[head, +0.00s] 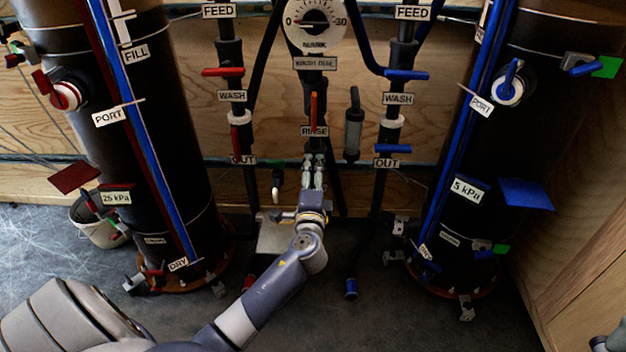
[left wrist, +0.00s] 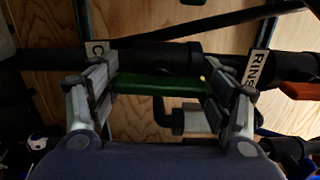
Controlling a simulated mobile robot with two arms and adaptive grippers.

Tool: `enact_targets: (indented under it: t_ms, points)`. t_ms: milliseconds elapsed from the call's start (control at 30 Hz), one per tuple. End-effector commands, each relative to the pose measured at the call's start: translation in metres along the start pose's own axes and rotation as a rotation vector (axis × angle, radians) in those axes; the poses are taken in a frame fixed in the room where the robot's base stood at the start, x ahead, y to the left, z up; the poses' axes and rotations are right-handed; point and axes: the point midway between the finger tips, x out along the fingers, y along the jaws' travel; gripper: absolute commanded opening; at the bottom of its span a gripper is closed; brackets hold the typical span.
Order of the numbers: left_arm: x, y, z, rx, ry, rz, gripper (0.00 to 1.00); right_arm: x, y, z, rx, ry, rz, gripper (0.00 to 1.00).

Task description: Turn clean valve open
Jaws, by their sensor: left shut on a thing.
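The clean valve's green handle (left wrist: 158,86) shows in the left wrist view, lying roughly along its dark pipe (left wrist: 160,57). A label (left wrist: 97,49) starting with "C" is on the pipe, partly covered by a finger. My left gripper (left wrist: 160,92) has one finger at each end of the green handle and is shut on it. In the head view my left gripper (head: 313,172) is at the central pipe, just below the RINSE label (head: 314,131), and hides the green handle.
The orange rinse handle (head: 313,105) is just above my gripper, under the wash dial (head: 316,24). Red handles (head: 223,72) and blue handles (head: 407,75) are on the side pipes. Black tanks stand left (head: 165,130) and right (head: 548,120). A bucket (head: 98,229) is at left.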

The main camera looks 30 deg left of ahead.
Motion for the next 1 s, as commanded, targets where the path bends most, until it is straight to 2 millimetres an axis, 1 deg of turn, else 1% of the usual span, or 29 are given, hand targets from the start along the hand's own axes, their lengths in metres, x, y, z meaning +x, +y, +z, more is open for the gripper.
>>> enact_targets:
  t_ms: [233, 600, 633, 667, 700, 733, 1000]
  points:
    - [0.0007, -0.0002, 0.0016, -0.042, -0.003, -0.001, 0.49, -0.0009, -0.0001, 0.0014, 0.0, 0.002, -0.003, 0.93]
    - [0.0007, -0.0004, 0.0013, -0.047, -0.003, 0.0, 0.49, 0.0023, -0.0002, 0.0001, -0.001, 0.013, -0.006, 0.93]
    - [0.0007, -0.0004, 0.0012, -0.047, -0.003, 0.0, 0.75, 0.0023, -0.0002, 0.0, -0.001, 0.013, -0.006, 0.93]
    - [0.0007, -0.0004, 0.0012, -0.046, -0.003, 0.0, 0.82, 0.0023, -0.0002, 0.0, -0.001, 0.013, -0.006, 0.93]
    - [0.0006, -0.0004, 0.0011, -0.046, -0.003, 0.0, 0.91, 0.0023, -0.0002, 0.0, -0.001, 0.013, -0.006, 0.93]
    - [0.0006, -0.0003, 0.001, -0.045, -0.002, 0.0, 0.93, 0.0023, -0.0002, 0.0, -0.001, 0.012, -0.006, 0.93]
    - [0.0002, 0.0001, 0.0005, -0.043, -0.001, 0.0, 0.93, 0.0018, 0.0, 0.0002, -0.001, 0.01, -0.005, 0.93]
